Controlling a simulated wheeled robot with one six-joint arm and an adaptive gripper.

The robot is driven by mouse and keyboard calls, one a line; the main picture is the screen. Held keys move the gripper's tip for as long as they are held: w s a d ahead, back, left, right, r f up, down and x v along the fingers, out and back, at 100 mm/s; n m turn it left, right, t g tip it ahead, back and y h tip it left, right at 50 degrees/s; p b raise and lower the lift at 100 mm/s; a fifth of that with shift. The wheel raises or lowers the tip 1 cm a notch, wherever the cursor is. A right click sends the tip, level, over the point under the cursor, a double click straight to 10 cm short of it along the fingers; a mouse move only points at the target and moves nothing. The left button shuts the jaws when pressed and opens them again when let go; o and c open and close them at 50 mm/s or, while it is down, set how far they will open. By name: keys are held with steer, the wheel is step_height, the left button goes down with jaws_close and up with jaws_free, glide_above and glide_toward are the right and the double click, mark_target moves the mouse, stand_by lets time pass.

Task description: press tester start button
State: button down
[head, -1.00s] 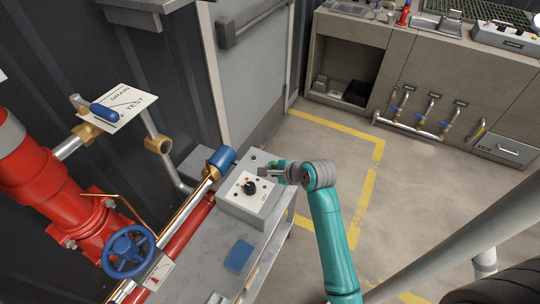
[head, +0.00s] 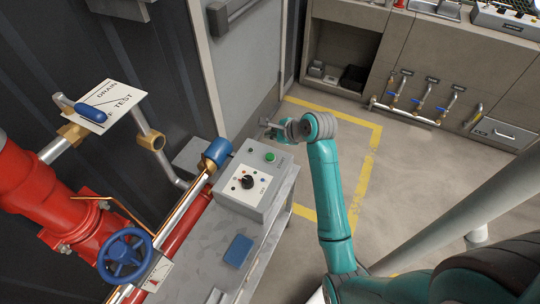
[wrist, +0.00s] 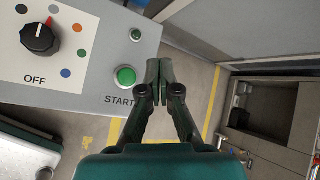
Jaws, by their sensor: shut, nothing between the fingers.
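The tester box (head: 247,207) is light grey and sits on a metal bench. Its green start button (head: 270,157) is near the upper right of its top face. My gripper (head: 264,123) is shut and empty, just beyond the box edge. In the wrist view its fingertips (wrist: 158,66) are together, to the right of the button and apart from it.
Red piping (head: 35,190) with a blue handwheel (head: 124,254) and a blue-capped pipe (head: 217,152) stands left of the box. A blue pad (head: 238,250) lies on the bench (head: 205,240). A grey door (head: 246,75) is behind; open floor (head: 400,170) lies to the right.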

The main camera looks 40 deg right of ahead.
mark_target(267, 154)
steer(key=shift+f, duration=4)
steer(key=shift+f, duration=0.15)
steer(key=shift+f, duration=0.3)
steer(key=shift+f, duration=0.5)
steer(key=shift+r, duration=0.95)
steer(key=shift+r, duration=0.1)
steer(key=shift+r, duration=2.4)
